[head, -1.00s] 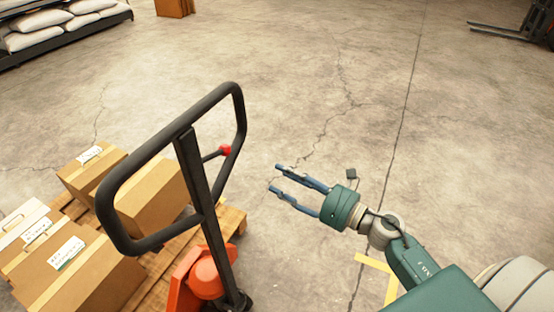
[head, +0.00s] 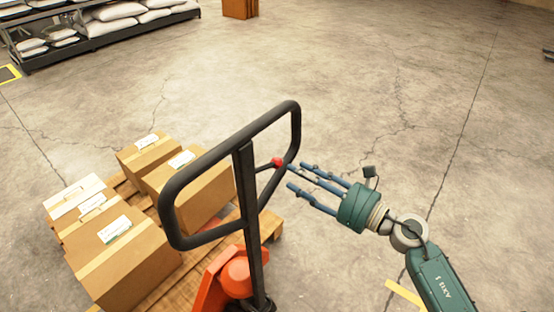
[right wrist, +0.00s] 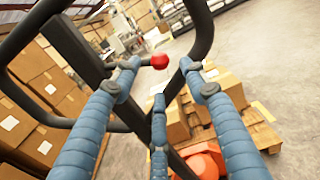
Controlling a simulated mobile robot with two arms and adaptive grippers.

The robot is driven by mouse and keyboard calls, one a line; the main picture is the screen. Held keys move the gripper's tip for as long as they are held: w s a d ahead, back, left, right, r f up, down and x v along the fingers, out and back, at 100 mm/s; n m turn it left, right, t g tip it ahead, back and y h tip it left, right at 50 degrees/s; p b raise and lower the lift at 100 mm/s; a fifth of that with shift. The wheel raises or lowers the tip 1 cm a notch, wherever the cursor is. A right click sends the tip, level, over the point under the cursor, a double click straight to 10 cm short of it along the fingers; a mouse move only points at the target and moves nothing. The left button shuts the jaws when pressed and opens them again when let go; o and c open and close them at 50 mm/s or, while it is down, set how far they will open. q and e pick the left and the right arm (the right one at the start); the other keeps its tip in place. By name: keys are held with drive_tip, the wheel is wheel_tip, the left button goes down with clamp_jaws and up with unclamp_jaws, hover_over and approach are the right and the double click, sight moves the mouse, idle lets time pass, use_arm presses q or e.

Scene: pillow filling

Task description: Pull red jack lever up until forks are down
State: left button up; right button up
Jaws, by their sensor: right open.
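The red jack lever knob (head: 278,162) sits at the end of a short dark rod inside the black loop handle (head: 180,190) of the orange pallet jack (head: 236,278). My right gripper (head: 297,176) is open and empty, just to the right of the handle, with its blue fingers pointing at the knob. In the right wrist view the red knob (right wrist: 159,61) shows ahead, between and beyond the spread fingers (right wrist: 155,90). I cannot tell whether a finger touches it. The forks are hidden under the pallet. My left gripper is not in view.
A wooden pallet (head: 272,226) with several cardboard boxes (head: 128,262) stands left of and behind the handle. A rack of white sacks (head: 120,12) is at the back left. The concrete floor on the right is clear.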

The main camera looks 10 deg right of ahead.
sight(277, 162)
drive_tip(key=shift+p+x, duration=0.4)
drive_tip(key=shift+x, duration=3.5)
drive_tip(key=c, duration=1)
